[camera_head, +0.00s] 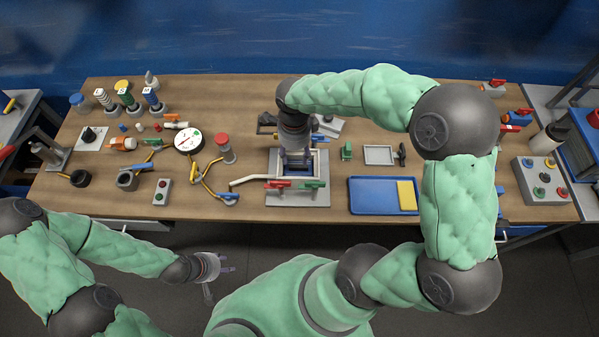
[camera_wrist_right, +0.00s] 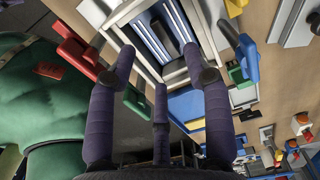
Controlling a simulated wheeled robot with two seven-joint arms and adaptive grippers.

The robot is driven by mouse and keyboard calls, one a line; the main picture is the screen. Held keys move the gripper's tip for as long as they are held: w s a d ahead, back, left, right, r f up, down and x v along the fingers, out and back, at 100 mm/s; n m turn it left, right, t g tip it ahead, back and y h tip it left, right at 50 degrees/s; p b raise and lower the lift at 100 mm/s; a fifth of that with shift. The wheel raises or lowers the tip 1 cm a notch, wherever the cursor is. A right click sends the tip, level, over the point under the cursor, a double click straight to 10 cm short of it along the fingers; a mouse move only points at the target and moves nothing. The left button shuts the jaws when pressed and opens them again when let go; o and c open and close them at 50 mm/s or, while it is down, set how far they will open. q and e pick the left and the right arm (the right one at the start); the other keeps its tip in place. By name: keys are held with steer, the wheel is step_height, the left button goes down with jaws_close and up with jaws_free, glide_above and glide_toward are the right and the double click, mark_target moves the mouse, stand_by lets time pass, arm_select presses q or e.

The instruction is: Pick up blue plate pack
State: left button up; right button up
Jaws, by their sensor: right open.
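The blue plate pack (camera_wrist_right: 160,38) shows in the right wrist view as blue and pale stripes inside a white rectangular frame (camera_wrist_right: 115,17). In the head view my right gripper (camera_head: 296,160) hangs over this frame and hides much of the pack. In the right wrist view the dark purple fingers of my right gripper (camera_wrist_right: 160,84) are spread, with nothing between them. I cannot tell how far the fingertips are above the pack. My left gripper (camera_head: 217,275) is open and empty, in front of the table's near edge.
Red and green handles (camera_head: 293,185) stand at the frame's near side. A blue tray (camera_head: 372,207) with a yellow block lies to the right, near a small white tray (camera_head: 380,155). A round gauge (camera_head: 188,141) and a red-capped post (camera_head: 223,146) are to the left.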

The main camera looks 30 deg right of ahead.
mark_target(296, 167)
steer(key=shift+d+f+b, duration=0.1)
steer(key=shift+f+b, duration=0.5)
steer(key=shift+f, duration=2.8)
jaws_close()
